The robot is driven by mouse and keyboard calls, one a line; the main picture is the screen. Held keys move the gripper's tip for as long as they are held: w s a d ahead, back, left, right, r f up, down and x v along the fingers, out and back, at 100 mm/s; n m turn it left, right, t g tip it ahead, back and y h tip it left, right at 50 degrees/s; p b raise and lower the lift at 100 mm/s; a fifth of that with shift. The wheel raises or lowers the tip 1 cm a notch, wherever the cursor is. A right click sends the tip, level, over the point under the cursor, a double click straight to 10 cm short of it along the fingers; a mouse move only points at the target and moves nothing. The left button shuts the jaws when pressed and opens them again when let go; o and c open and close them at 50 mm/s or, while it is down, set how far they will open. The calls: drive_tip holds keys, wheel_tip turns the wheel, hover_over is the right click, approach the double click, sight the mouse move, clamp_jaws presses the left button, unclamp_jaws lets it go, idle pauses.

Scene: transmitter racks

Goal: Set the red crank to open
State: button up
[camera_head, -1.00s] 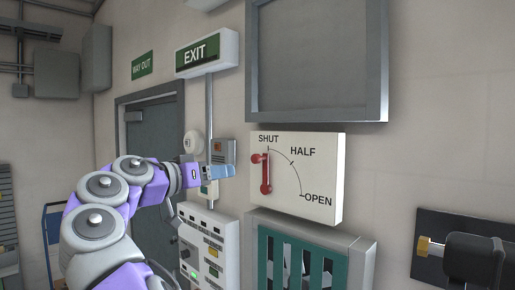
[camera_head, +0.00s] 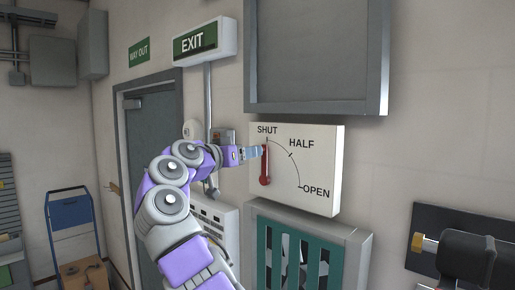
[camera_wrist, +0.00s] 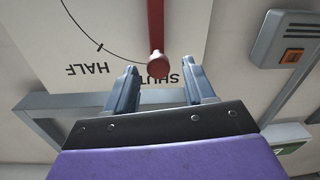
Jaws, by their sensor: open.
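The red crank (camera_head: 265,170) is on a white dial plate (camera_head: 318,163) marked SHUT, HALF and OPEN. It stands upright, pointing at SHUT. In the wrist view, which is upside down, the crank (camera_wrist: 156,22) ends in a round red knob (camera_wrist: 157,63). My gripper (camera_head: 262,151) is at the knob end of the crank in the head view and partly covers it. In the wrist view my gripper (camera_wrist: 160,80) is open, with one finger on each side of the knob. Neither finger visibly touches it.
A grey framed panel (camera_head: 318,108) sits just above the dial plate, and a teal grille cabinet (camera_head: 275,252) below it. A black fitting with a brass end (camera_head: 418,243) juts out at right. A blue trolley (camera_head: 72,220) stands at left by the door (camera_head: 150,170).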

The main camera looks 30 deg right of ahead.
drive_tip(key=p+x, duration=0.1)
drive_tip(key=x, duration=0.4)
drive_tip(key=shift+d, duration=0.1)
drive_tip(key=shift+c, duration=0.4)
clamp_jaws()
